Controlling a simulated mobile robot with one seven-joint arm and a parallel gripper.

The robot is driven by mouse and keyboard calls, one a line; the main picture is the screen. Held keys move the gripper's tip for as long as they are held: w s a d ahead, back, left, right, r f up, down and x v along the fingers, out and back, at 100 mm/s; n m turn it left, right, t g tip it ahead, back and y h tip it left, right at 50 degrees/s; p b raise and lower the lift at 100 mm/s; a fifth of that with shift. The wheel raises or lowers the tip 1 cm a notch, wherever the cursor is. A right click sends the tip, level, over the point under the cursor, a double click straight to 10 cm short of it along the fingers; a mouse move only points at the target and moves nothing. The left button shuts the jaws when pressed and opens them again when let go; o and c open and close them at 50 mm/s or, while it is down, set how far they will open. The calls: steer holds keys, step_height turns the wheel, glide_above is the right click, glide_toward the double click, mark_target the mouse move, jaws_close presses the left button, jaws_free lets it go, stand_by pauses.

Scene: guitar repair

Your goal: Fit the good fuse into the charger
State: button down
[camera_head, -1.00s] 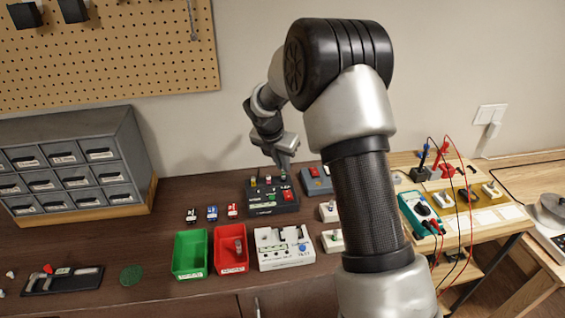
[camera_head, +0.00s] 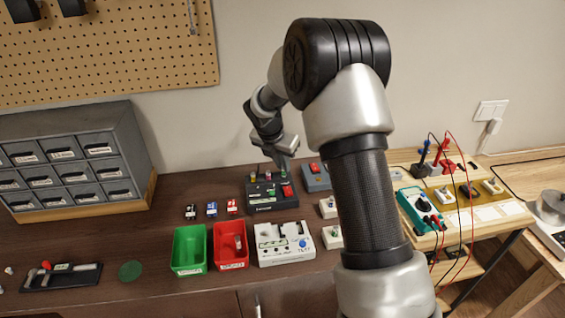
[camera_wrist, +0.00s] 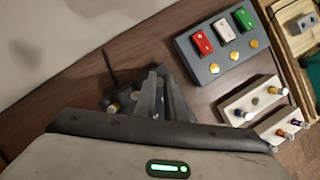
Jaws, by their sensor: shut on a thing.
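A dark box (camera_head: 263,205) with a red switch and small coloured caps on top, which looks like the charger, stands at mid-bench. Its label is too small to read. My gripper (camera_head: 284,162) is above the box's back right part, pointing down. In the wrist view my gripper (camera_wrist: 160,95) has its fingers close together, in front of the dark box (camera_wrist: 108,101). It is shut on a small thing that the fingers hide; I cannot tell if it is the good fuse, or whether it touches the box.
A green bin (camera_head: 189,268), a red bin (camera_head: 230,266) holding a small clear item, and a white device (camera_head: 290,255) stand in front. A grey box (camera_wrist: 217,45) with coloured switches and small white blocks stand to the right. A multimeter (camera_head: 420,205) is further right.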

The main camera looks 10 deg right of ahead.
steer(key=shift+f, duration=0.5)
steer(key=c, duration=1.4)
jaws_free()
steer(key=shift+o, duration=0.2)
steer(key=shift+r, duration=0.1)
step_height(320, 180, up, 7)
steer(key=p, duration=0.6)
